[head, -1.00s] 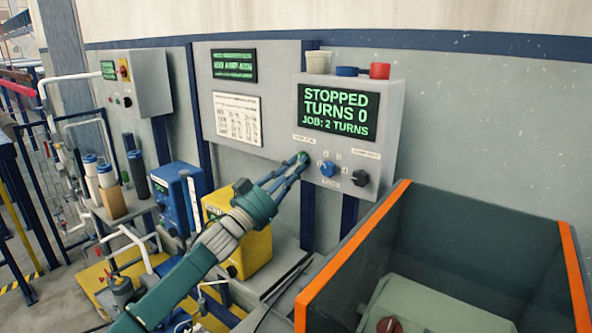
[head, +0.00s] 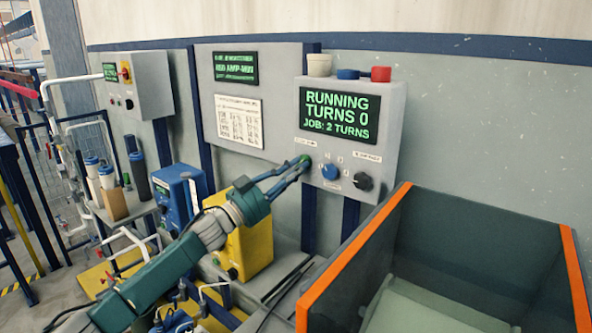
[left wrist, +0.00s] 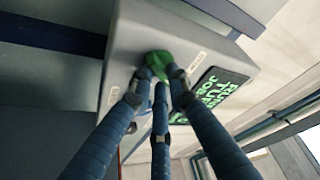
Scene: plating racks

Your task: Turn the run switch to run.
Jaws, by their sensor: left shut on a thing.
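The grey control box (head: 391,150) on the wall carries a screen (head: 340,113) reading "RUNNING, TURNS 0, JOB: 2 TURNS". A green switch knob (head: 305,160) sits at the left of its lower front. My left gripper (head: 303,165) is shut on this knob, its fingers around it and hiding most of it. In the left wrist view the green knob (left wrist: 158,61) shows between the fingertips. A blue knob (head: 330,171) and a black knob (head: 364,182) sit to its right, untouched. The knob labels are too small to read surely. My right gripper is not in view.
An orange-edged dark bin (head: 470,235) stands below right of the box. A yellow box (head: 250,245) and a blue box (head: 177,200) stand behind and beside my left arm.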

